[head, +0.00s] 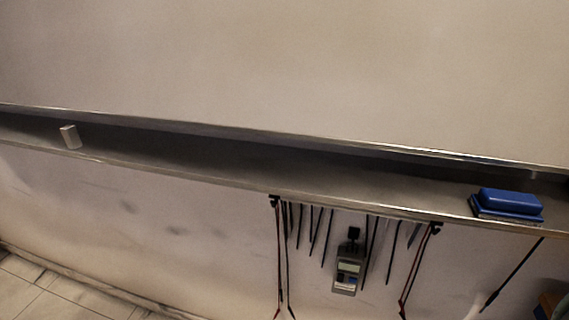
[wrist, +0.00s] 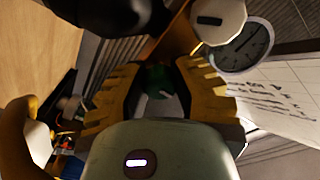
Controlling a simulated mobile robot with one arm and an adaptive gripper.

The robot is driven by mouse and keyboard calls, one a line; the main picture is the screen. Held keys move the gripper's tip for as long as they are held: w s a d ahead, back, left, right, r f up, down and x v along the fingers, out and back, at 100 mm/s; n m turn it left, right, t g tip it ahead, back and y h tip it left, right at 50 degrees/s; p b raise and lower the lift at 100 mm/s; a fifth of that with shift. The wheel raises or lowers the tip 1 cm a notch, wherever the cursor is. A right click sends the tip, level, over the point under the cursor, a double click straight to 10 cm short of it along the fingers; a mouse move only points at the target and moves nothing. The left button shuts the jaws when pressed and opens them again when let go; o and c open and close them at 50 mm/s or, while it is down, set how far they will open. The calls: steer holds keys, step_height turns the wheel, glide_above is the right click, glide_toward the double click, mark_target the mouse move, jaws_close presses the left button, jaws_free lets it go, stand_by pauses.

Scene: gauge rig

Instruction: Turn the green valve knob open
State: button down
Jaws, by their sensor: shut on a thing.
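The green valve knob (wrist: 158,82) shows in the wrist view between the two fingers of my gripper (wrist: 158,90). It is dark green with a pale mark on its face. The fingers have yellow ridged outer sides and dark inner pads, and they are closed around the knob from left and right. The fingers and the gripper body hide part of the knob. The head view shows neither the knob nor my gripper.
A white knob (wrist: 218,20) and a round dial gauge (wrist: 242,45) sit just above right of my gripper. A paper with handwriting (wrist: 275,100) lies to the right. In the head view, a metal ledge (head: 330,188) holds a blue eraser-like block (head: 508,205); a handheld meter (head: 348,268) hangs below.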

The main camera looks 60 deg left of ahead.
steer(key=shift+w+a+f+n, duration=0.1)
steer(key=shift+f+n, duration=0.15)
steer(key=shift+n, duration=0.05)
steer(key=c, duration=0.7)
jaws_free()
steer(key=shift+r, duration=0.2)
steer(key=v, duration=1.2)
